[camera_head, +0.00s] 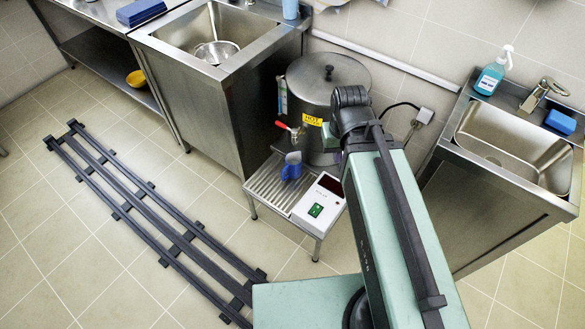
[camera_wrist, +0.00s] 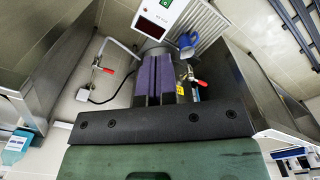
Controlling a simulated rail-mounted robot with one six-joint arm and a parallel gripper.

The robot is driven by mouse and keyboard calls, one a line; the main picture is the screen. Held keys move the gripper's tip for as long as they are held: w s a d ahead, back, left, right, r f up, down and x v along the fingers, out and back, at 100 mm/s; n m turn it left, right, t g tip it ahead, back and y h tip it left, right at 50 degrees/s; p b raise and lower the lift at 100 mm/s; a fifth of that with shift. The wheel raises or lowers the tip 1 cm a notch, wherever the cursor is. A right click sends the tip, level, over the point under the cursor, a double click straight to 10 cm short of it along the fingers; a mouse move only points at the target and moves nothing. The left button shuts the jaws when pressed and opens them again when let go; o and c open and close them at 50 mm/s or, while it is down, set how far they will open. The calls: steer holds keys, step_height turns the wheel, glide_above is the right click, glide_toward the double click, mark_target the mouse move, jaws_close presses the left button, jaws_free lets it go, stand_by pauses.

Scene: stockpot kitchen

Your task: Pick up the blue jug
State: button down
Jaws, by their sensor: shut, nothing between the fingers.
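The blue jug (camera_head: 292,167) stands on a slatted metal drip tray (camera_head: 268,187), below the red-handled tap (camera_head: 290,130) of the steel stockpot (camera_head: 322,85). It also shows in the wrist view (camera_wrist: 187,42), up and to the right of my fingers. My gripper (camera_wrist: 153,60) has two purple-padded fingers pressed side by side, shut and empty. The jug is apart from the fingers. In the head view my arm reaches up beside the stockpot and covers part of it, and the fingers are hidden there.
A white box with a green switch (camera_head: 318,205) sits right of the jug. Steel sink units stand at left (camera_head: 225,70) and right (camera_head: 510,150). A black rail-like frame (camera_head: 150,210) lies on the tiled floor. A soap bottle (camera_head: 491,75) stands by the right sink.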

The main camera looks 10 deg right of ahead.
stand_by(0.3)
steer(key=c, duration=1)
jaws_free()
